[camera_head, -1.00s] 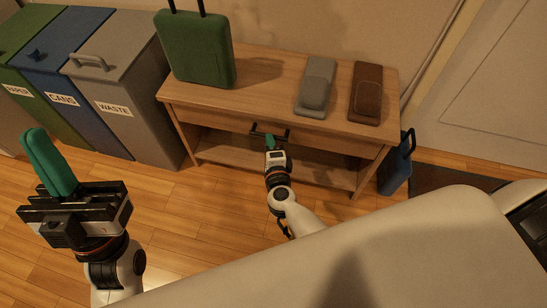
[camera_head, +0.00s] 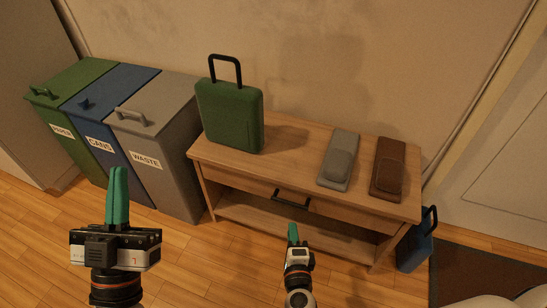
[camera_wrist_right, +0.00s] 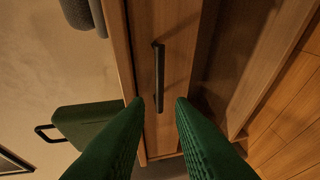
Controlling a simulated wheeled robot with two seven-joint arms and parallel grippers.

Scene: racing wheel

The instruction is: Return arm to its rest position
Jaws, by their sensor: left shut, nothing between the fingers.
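My left gripper (camera_head: 117,198) has green fingers that are shut and empty; it is raised at the left, in front of the bins. My right gripper (camera_head: 293,232) is in front of the wooden table (camera_head: 330,205), just below the drawer's black handle (camera_head: 290,199) in the head view. In the right wrist view its two green fingers (camera_wrist_right: 160,100) are spread apart, with the black handle (camera_wrist_right: 159,78) ahead of the gap and nothing held. The drawer looks shut.
A green suitcase (camera_head: 230,117), a grey case (camera_head: 339,160) and a brown case (camera_head: 388,169) are on the table. Paper (camera_head: 66,112), cans (camera_head: 108,120) and waste (camera_head: 160,135) bins stand left. A blue suitcase (camera_head: 415,246) stands right of the table. Floor in front is bare.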

